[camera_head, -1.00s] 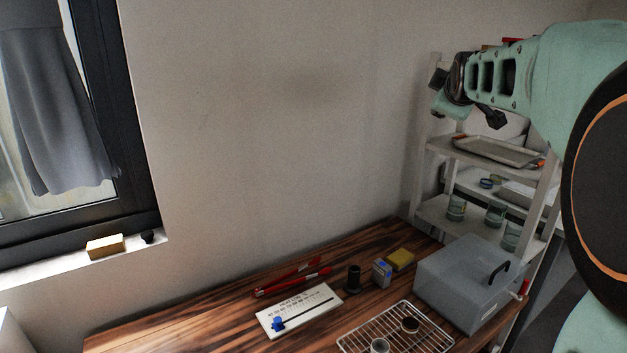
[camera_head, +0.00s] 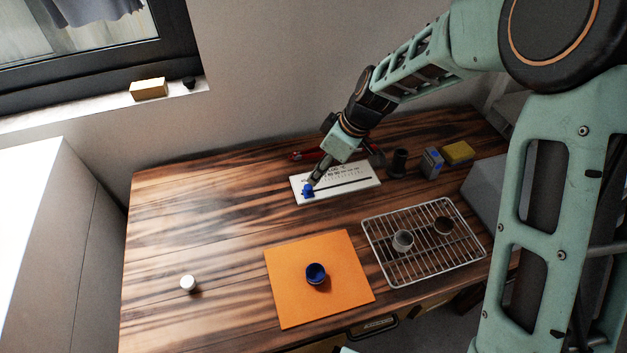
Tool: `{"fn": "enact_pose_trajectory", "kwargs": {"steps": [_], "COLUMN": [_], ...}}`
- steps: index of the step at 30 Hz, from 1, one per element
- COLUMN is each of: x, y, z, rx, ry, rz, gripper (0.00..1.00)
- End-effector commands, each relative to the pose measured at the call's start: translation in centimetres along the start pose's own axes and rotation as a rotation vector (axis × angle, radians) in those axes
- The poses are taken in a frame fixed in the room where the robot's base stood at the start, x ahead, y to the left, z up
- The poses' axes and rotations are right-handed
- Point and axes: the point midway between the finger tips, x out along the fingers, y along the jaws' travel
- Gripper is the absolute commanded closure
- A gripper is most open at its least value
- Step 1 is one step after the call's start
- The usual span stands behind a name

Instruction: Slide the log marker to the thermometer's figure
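The log board (camera_head: 345,190) is a white strip with small dark print and a dark slot, lying on the wooden table towards the back. The blue log marker (camera_head: 308,191) is at the left end of the slot. My gripper (camera_head: 313,183) points down at the board's left end, with its tips right at the marker. The tips are too small to tell whether they touch it or are shut on it. No thermometer figure can be read; a small grey box with a blue face (camera_head: 432,163) stands to the right, its nature unclear.
A wire rack (camera_head: 376,240) with a pale cup and a dark cup is right of centre. An orange mat (camera_head: 282,288) holds a blue cup (camera_head: 316,274). A white knob-like piece (camera_head: 188,284) is at left. A dark cylinder (camera_head: 398,162) and yellow block (camera_head: 458,152) stand at the back.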

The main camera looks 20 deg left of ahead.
Motion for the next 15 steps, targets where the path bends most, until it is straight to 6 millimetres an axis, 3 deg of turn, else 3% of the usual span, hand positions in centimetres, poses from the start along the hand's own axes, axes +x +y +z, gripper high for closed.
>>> {"fn": "enact_pose_trajectory", "kwargs": {"steps": [6,15], "x": [4.4,7.5], "y": [0.0,0.2], "z": [0.0,0.0], "rx": [0.001,0.001], "ry": [-0.001,0.000], "rz": [-0.002,0.003], "gripper": [0.66,0.66]}}
